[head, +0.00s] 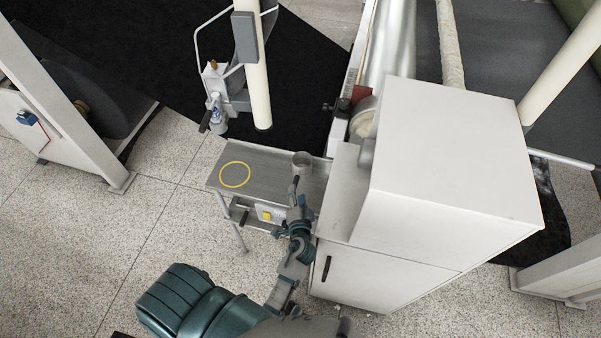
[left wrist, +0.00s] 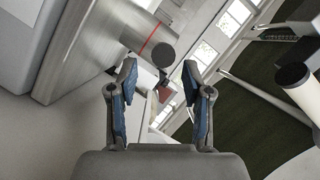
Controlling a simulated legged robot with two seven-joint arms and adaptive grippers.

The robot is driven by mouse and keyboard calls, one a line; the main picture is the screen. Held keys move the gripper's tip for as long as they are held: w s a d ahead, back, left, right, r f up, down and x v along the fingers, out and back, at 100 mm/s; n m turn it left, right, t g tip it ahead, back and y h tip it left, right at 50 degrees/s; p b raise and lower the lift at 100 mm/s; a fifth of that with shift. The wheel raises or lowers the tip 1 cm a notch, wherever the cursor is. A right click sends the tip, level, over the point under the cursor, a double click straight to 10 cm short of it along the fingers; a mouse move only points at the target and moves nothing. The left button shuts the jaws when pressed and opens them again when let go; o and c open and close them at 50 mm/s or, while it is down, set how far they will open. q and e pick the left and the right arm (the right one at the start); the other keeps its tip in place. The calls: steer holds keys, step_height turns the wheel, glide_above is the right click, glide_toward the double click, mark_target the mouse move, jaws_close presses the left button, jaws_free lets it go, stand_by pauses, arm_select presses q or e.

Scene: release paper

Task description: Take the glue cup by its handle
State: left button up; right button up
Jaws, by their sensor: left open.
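The glue cup (head: 302,159) is a small grey metal cup at the right end of the metal side table (head: 262,172), beside the white cabinet. In the left wrist view the cup (left wrist: 135,24) shows as a grey body with a red line. Its handle (left wrist: 163,55) points toward the camera, with a dark round end. My left gripper (head: 298,200) is just on the near side of the cup in the head view. Its fingers (left wrist: 163,88) are open, and the handle end shows beyond and between the fingertips. No contact is visible. My right gripper is not in view.
A yellow ring (head: 235,174) marks the table's left part. The large white cabinet (head: 455,165) stands close on the right of my arm. A cream post (head: 257,75) with a bracket and bottle (head: 216,108) stands behind the table.

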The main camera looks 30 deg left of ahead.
mark_target(296, 183)
arm_select(q)
steer(key=x, duration=0.5)
steer(key=shift+w+a, duration=0.2)
steer(key=shift+w, duration=0.15)
jaws_close()
